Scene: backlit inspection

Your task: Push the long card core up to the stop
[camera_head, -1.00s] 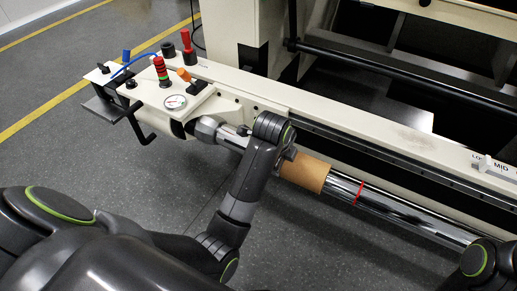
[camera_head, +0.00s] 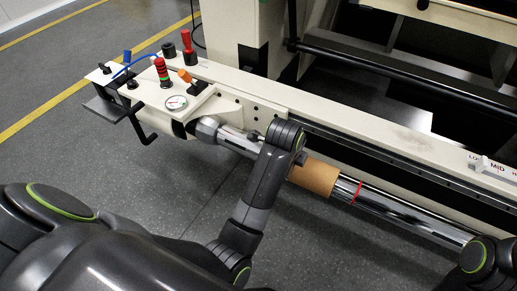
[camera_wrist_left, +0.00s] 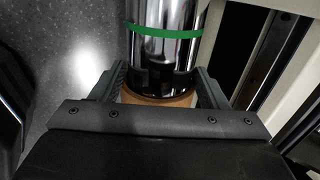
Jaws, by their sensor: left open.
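The brown card core (camera_head: 315,177) sits around a chrome shaft (camera_head: 408,217). Bare shaft lies between its right end and a red ring (camera_head: 356,191). My left gripper is at the core's left end, its fingers mostly hidden by the arm in the head view. In the left wrist view my left gripper (camera_wrist_left: 160,72) is open, one finger on each side of the shaft. The core's edge (camera_wrist_left: 155,98) shows just below, near the fingers; contact is unclear. A green ring (camera_wrist_left: 163,31) crosses the shaft above. My right gripper is out of frame; part of its arm shows lower right.
A cream machine beam (camera_head: 375,135) runs behind the shaft. A small slider marked LO and MID (camera_head: 485,164) is at the right. The floor in front is clear.

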